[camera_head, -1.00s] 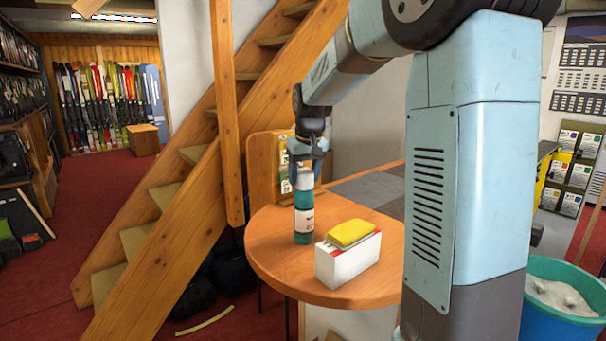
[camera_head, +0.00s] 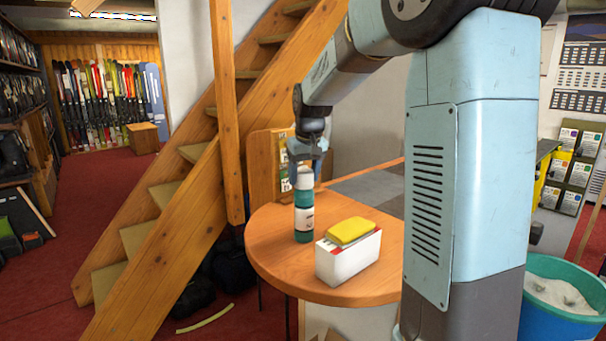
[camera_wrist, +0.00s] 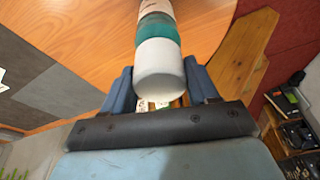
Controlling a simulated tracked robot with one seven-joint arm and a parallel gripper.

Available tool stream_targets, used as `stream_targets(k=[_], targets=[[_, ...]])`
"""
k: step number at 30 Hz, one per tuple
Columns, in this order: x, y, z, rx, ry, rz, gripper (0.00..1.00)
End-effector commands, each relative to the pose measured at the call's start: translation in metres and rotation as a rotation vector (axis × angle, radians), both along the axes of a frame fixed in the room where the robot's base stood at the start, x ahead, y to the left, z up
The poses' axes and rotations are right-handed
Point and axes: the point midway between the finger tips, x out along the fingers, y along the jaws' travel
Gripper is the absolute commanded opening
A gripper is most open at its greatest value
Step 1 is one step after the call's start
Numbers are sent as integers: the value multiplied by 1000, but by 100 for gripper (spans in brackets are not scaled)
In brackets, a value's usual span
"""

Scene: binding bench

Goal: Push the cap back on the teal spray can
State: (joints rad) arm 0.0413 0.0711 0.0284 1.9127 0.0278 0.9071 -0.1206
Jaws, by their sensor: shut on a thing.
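The teal spray can (camera_head: 303,222) stands upright on the round wooden table, with a white label round its middle. Its pale cap (camera_head: 304,179) sits at the top of the can, in line with it. I cannot tell whether the cap is fully seated. My gripper (camera_head: 307,163) is over the can, with its fingers at the upper part of the cap. In the wrist view the cap (camera_wrist: 159,68) lies between the two blue fingers, and the teal can (camera_wrist: 158,30) extends beyond it. The gripper is shut on the cap.
A white box (camera_head: 348,262) with a yellow sponge-like block (camera_head: 351,232) on top stands right of the can. A wooden holder (camera_head: 266,165) stands behind. A wooden staircase (camera_head: 170,230) rises at left.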

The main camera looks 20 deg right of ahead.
Motion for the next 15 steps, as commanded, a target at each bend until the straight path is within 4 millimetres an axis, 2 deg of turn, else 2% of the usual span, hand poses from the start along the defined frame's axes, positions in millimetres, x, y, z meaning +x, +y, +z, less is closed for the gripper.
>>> stream_targets(k=[14,15], targets=[[0,0,-3,0,1,0,26],[0,0,-3,0,1,0,60]])
